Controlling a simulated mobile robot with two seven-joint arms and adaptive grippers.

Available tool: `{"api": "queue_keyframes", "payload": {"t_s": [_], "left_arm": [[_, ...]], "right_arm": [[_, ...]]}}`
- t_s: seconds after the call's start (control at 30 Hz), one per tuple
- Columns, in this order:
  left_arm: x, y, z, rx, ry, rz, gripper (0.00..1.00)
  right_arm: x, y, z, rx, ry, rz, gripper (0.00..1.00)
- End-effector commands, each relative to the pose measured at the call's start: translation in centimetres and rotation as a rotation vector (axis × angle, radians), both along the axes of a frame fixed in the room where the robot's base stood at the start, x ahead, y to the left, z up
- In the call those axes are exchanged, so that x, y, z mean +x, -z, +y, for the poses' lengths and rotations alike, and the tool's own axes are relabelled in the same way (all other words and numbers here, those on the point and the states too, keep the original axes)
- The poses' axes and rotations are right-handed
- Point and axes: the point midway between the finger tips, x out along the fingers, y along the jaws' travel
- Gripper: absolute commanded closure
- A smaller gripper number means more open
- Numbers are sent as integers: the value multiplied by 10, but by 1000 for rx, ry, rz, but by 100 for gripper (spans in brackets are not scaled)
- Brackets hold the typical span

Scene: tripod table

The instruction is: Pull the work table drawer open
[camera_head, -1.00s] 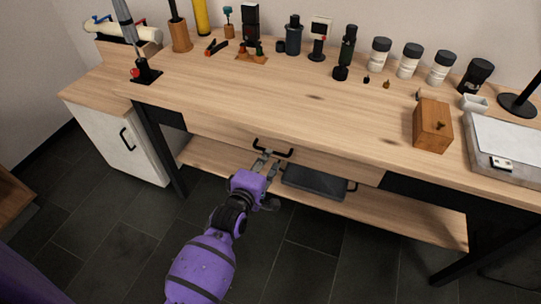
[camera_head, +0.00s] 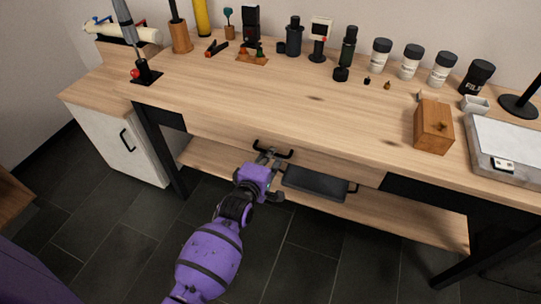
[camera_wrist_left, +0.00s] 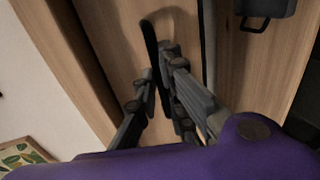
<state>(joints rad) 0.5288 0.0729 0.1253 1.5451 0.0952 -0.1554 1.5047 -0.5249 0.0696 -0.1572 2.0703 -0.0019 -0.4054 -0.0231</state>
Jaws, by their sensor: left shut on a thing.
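The work table (camera_head: 300,110) has a light wood top, and its wooden drawer front (camera_head: 325,165) sits under the near edge. The drawer looks closed. A black bar handle (camera_head: 286,154) is on the drawer front; it also shows in the left wrist view (camera_wrist_left: 149,40). My left gripper (camera_head: 264,160) is at the handle, shut on it, with a finger on either side of the bar in the left wrist view (camera_wrist_left: 158,92). The fingers hide part of the handle. My right gripper is not in view.
A dark grey tray (camera_head: 315,183) with handles lies on the lower shelf (camera_head: 400,218), just right of my gripper. A white cabinet (camera_head: 115,140) stands at left. Bottles, jars, tools and a wooden box (camera_head: 432,128) stand on the tabletop. The floor in front is clear.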

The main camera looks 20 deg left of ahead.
Motion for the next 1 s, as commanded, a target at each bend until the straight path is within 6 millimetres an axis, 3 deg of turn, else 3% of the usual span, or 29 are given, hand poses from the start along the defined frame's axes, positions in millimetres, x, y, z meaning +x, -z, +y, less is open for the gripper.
{"api": "queue_keyframes", "payload": {"t_s": [0.27,0.47,0.67,1.0], "left_arm": [[-2,-2,0,0,0,-3,100],[-23,-4,1,-1,0,-4,100],[-67,-6,3,-1,-2,-4,100],[-162,-5,6,1,-1,-4,100]], "right_arm": [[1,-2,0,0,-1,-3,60],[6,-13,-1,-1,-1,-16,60],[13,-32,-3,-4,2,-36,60],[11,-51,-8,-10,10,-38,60]]}}
